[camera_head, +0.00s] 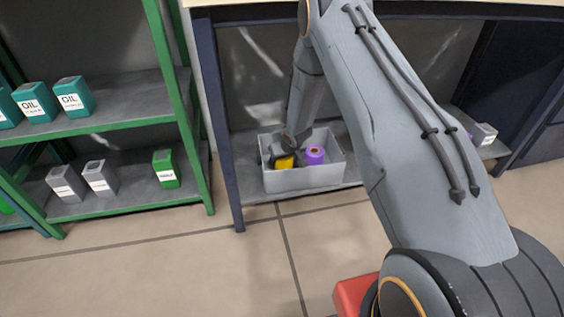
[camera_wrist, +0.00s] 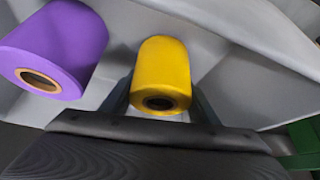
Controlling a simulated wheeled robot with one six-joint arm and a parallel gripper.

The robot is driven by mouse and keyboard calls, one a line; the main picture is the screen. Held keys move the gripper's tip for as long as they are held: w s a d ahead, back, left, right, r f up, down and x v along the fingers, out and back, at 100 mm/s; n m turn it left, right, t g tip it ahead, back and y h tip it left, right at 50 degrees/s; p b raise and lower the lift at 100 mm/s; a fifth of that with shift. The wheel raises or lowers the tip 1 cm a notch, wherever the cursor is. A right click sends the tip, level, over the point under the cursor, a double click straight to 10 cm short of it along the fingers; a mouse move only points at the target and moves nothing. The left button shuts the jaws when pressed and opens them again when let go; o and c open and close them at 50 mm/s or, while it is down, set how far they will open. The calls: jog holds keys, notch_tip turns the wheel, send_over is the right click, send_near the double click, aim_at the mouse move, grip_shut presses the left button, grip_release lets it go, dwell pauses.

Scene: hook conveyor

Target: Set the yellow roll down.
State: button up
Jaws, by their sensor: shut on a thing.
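The yellow roll (camera_head: 285,162) is in the grey bin (camera_head: 305,180) in the head view, at the bin's left side. In the wrist view the yellow roll (camera_wrist: 161,75) stands between the fingers of my gripper (camera_wrist: 158,100). My gripper is shut on it, with the hole in its end facing the camera. A purple roll (camera_head: 315,154) is also in the bin, to the right of the yellow one in the head view. In the wrist view the purple roll (camera_wrist: 55,48) lies to the left, apart from the yellow roll. The yellow roll's contact with the bin floor is hidden.
The bin stands on a low shelf (camera_head: 254,190) under a worktop, with a dark blue post (camera_head: 222,130) to its left. A green rack (camera_head: 178,110) at left holds oil cans and boxes.

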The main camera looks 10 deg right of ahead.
jog(key=shift+f, duration=0.15)
jog(key=o, duration=1.2)
jog(key=shift+f, duration=0.1)
jog(key=shift+c, duration=0.2)
